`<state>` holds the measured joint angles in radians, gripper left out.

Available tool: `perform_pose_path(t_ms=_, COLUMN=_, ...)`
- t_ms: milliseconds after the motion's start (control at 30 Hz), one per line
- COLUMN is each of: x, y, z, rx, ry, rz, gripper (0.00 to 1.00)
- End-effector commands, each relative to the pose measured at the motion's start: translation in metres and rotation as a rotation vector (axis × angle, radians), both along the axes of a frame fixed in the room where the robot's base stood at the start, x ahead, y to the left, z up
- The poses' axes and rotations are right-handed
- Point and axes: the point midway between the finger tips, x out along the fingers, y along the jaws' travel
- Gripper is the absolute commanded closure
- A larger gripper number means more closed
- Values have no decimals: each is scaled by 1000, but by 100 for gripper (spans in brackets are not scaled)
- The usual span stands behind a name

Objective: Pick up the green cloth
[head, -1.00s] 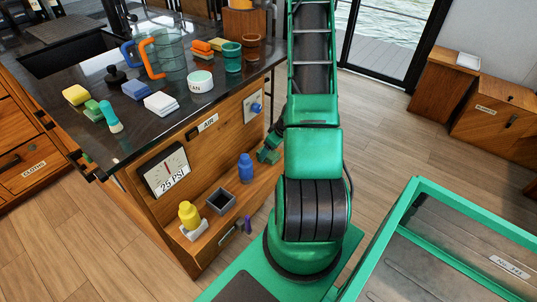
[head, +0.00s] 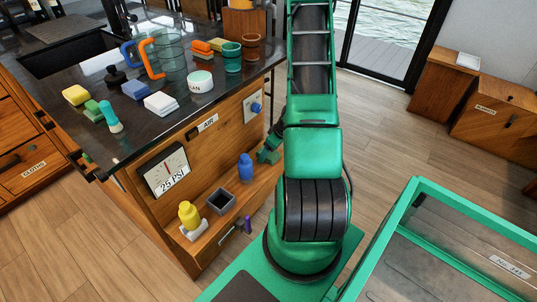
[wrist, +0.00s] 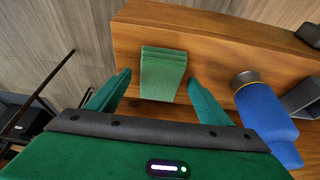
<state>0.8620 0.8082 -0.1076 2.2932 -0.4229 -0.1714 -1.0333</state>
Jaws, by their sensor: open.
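In the wrist view, the green cloth (wrist: 162,74) is a folded stack lying on a wooden shelf. My gripper (wrist: 158,82) is open and empty, with one finger to each side of the cloth. The fingers look apart from the cloth, and I cannot tell the height between them. In the head view, my gripper (head: 268,152) is partly hidden behind my arm, beside the right end of the counter's low shelf. I cannot make out this cloth there.
A blue bottle (wrist: 262,112) stands near the right finger, with a dark grey box (wrist: 303,98) beyond. The shelf (head: 225,208) also holds a yellow bottle (head: 189,214).

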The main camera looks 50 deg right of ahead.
Motion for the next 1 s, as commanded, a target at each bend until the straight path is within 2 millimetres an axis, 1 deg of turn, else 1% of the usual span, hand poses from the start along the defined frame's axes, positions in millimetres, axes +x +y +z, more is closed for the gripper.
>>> perform_pose_path(t_ms=67, x=0, y=0, z=0, rx=0, ry=0, rz=0, gripper=27)
perform_pose_path(t_ms=167, x=0, y=0, z=0, rx=0, ry=0, rz=0, gripper=49)
perform_pose_path(t_ms=200, x=0, y=0, z=0, rx=0, ry=0, rz=0, gripper=58)
perform_pose_path(t_ms=267, x=0, y=0, z=0, rx=0, ry=0, rz=0, gripper=72)
perform_pose_path(t_ms=567, x=0, y=0, z=1, rx=0, ry=-1, rz=1, gripper=72)
perform_pose_path(t_ms=700, x=1, y=0, z=6, rx=-1, ry=-2, rz=1, gripper=72)
perform_pose_path(t_ms=867, x=1, y=0, z=23, rx=-2, ry=-2, rz=1, gripper=72)
perform_pose_path(t_ms=1000, x=1, y=-1, z=47, rx=-5, ry=-3, rz=1, gripper=72)
